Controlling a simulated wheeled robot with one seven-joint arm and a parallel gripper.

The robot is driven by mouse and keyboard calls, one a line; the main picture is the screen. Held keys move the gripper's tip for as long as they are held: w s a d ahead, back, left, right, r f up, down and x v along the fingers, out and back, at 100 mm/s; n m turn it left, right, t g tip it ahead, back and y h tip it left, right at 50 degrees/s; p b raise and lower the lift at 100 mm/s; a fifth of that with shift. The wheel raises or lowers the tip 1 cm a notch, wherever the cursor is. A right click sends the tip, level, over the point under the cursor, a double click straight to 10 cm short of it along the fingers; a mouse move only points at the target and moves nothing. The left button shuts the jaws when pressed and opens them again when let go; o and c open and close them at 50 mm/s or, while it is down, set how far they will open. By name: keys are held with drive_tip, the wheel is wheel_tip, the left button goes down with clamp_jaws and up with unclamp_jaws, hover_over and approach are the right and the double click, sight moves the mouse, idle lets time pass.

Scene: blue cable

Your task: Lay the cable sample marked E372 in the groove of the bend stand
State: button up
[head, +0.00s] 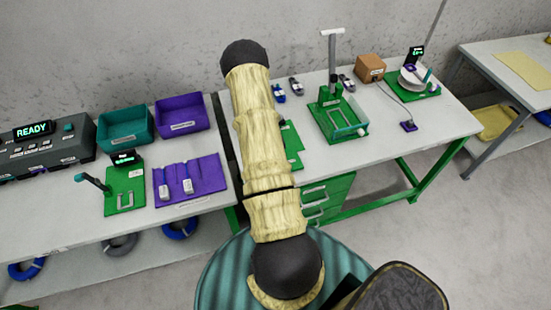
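I cannot make out a cable sample marked E372, as the labels are too small to read. A purple tray (211,166) on the left bench holds two small white pieces (176,187). I cannot tell which fixture is the bend stand. A green plate (124,203) with a grey U-shaped part lies left of the purple tray. A green frame fixture (345,128) with a post behind it stands on the right bench. Another green thing (292,146) is partly hidden behind my arm. My arm rises across the middle of the view, and my gripper does not show.
A teal bin (126,130), a purple bin (183,115) and a READY console (42,150) stand on the left bench. A brown box (370,68) and a green station with a spool (412,77) are at the right. Cable coils (180,229) lie on the lower shelf.

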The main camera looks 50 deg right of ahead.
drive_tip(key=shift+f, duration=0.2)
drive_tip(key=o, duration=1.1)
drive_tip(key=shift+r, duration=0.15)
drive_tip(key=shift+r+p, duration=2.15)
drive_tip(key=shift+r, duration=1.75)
